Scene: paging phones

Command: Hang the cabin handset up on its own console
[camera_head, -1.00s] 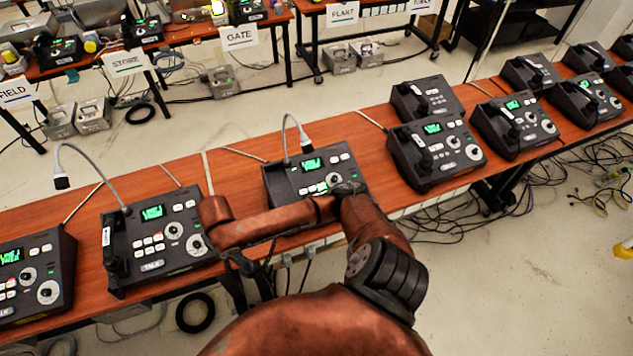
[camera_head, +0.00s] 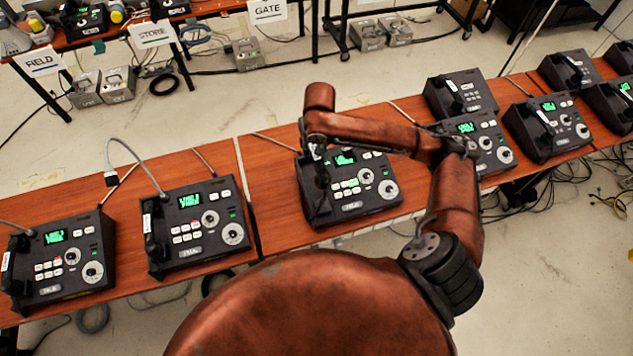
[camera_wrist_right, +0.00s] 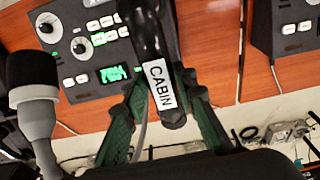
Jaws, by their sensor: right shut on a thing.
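The cabin handset (camera_wrist_right: 160,92) is black with a white CABIN label. In the right wrist view it lies between the green fingers of my right gripper (camera_wrist_right: 165,122), which is shut on it. In the head view my right gripper (camera_head: 316,150) points down over the left side of a dark console (camera_head: 365,185) with a lit green display. The console also shows in the right wrist view (camera_wrist_right: 85,45). The handset is over or against the console's left side; I cannot tell whether it touches the cradle. My left gripper is not in view.
Neighbouring consoles stand to the left (camera_head: 200,225) and right (camera_head: 480,135) on the wooden table (camera_head: 270,165). Bare tabletop lies between consoles. A farther table stands behind an aisle.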

